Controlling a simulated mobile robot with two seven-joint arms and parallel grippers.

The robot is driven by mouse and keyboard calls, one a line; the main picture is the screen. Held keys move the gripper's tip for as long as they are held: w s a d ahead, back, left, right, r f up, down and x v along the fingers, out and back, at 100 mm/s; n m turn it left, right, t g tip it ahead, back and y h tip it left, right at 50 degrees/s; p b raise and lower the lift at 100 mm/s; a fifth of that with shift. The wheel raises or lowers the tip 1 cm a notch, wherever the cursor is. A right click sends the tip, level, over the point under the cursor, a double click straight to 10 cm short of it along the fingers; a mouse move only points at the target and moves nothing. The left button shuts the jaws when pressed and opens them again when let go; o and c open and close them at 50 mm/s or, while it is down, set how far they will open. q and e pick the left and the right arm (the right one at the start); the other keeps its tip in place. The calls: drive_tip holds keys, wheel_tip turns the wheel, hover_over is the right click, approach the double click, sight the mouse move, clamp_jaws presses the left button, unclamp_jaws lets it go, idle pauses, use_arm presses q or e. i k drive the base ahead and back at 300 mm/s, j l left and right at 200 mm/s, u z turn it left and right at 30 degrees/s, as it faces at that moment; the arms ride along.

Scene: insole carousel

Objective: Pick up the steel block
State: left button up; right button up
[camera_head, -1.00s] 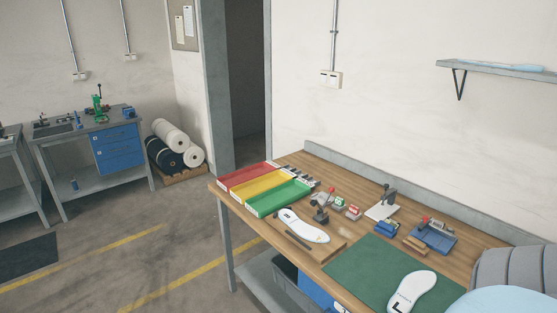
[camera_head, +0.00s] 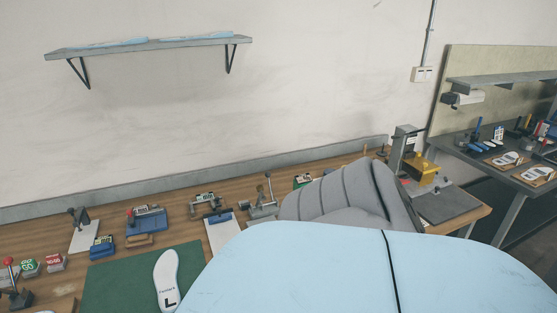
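I cannot make out a steel block for certain in the head view. The wooden workbench (camera_head: 115,217) runs along the wall and carries small tools and fixtures, some with grey metal parts too small to tell apart. A grey press-like device (camera_head: 404,143) with a yellow part stands at its right end. A large pale blue surface and a grey ribbed shape hide much of the bench's front and middle. Neither of my grippers is in view.
A green mat (camera_head: 105,289) holds a white insole (camera_head: 167,280) marked L. A blue fixture (camera_head: 147,221), a small stand (camera_head: 81,232) and red and green labelled blocks stand left. A shelf (camera_head: 150,46) is above. Another bench (camera_head: 465,150) stands right.

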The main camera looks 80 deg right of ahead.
sight(245, 205)
drive_tip(key=z, duration=1.8)
